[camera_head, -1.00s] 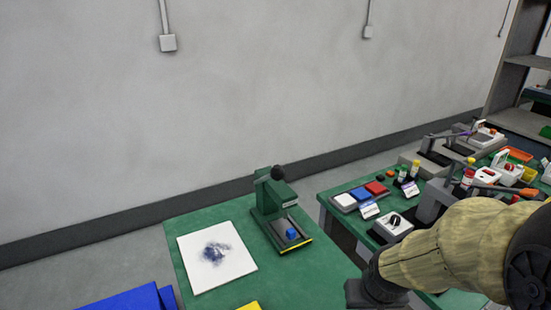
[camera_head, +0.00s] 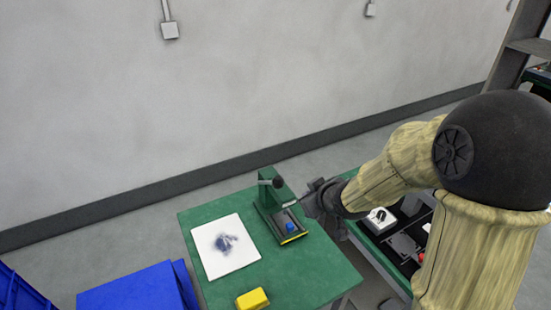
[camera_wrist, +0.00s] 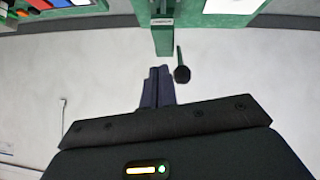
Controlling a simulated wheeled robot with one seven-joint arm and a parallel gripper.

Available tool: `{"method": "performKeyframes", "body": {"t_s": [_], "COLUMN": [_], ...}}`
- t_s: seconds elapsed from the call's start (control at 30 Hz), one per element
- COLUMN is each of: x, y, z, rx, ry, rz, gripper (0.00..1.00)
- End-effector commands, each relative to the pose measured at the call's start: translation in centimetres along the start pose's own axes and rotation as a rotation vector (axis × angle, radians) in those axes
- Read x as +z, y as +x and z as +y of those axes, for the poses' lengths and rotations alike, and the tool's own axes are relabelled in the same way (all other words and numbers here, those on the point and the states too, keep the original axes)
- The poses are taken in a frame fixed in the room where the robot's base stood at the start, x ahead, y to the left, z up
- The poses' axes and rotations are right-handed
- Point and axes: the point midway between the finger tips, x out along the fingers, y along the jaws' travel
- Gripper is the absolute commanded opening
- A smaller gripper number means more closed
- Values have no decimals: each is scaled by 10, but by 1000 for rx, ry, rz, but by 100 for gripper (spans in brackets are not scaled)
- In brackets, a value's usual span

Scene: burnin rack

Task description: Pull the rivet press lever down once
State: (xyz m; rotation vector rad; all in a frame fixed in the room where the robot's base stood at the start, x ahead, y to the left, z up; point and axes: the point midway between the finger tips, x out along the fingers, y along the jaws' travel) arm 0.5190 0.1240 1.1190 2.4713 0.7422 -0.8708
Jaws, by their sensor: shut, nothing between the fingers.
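The green rivet press (camera_head: 267,192) stands on the green table, with a small blue block (camera_head: 290,227) on its base. Its lever ends in a black ball knob (camera_head: 278,181); the knob also shows in the wrist view (camera_wrist: 182,74), on a thin dark rod. My gripper (camera_head: 304,196) reaches in from the right, just right of the press and slightly lower than the knob in the picture. In the wrist view my shut, empty fingers (camera_wrist: 158,72) are left of the knob, with a small gap visible. The press column (camera_wrist: 162,35) is beyond the fingertips.
A white board (camera_head: 224,246) with a dark smudge lies left of the press. A yellow block (camera_head: 252,299) sits at the table's front. Blue bins (camera_head: 135,290) stand at lower left. A second bench with several devices (camera_head: 380,220) is at right, partly behind my arm.

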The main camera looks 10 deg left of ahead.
Motion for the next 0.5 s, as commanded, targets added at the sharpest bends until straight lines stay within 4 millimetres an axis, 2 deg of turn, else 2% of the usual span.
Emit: {"method": "performKeyframes", "body": {"t_s": [0.03, 0.23, 0.37, 0.5], "x": [-21, -77, -98, -104], "y": [-8, -16, -20, -20], "z": [0, -13, -20, -24], "rx": [-19, -94, -128, -143], "ry": [-21, -106, -139, -151], "rz": [32, 168, 227, 251], "gripper": [0, 0, 0, 0]}}
